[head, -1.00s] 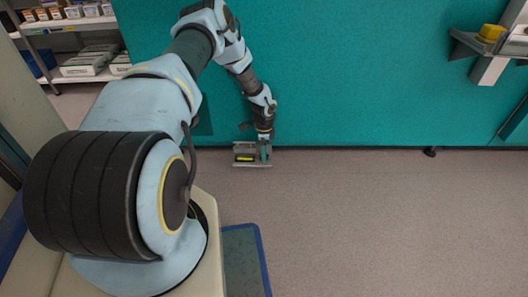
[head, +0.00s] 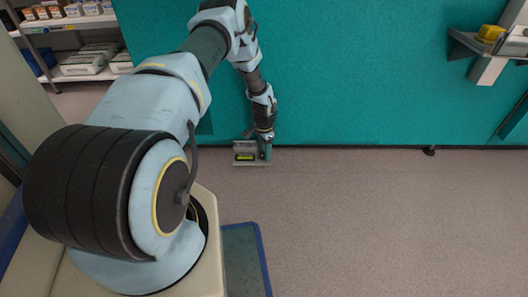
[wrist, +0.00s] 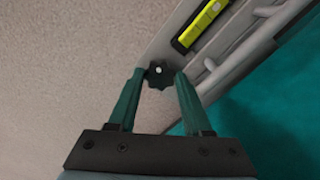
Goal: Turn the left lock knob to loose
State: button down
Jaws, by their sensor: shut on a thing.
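The lock knob is a small black star-shaped knob (wrist: 159,75) with a pale centre, at the edge of a grey metal bracket (wrist: 240,47) in the wrist view. My gripper (wrist: 160,77) has its two green fingers shut on the knob, one on each side. In the head view my gripper (head: 264,153) is at the right end of the bracket (head: 250,163), low by the teal wall. The knob is too small and covered to make out there. I cannot tell from these frames how far the knob is turned. No second knob is clearly visible.
A yellow-green level (wrist: 205,22) lies in the bracket, beside the knob. The teal wall (head: 350,80) stands right behind. The floor (head: 380,220) in front is clear. A wall shelf with a yellow item (head: 491,33) is at the upper right.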

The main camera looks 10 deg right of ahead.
dwell(0.3)
jog(key=shift+c, duration=1.6)
grip_release()
notch_tip(320, 180, up, 11)
jog(key=p, duration=0.3)
jog(key=shift+f, duration=0.1)
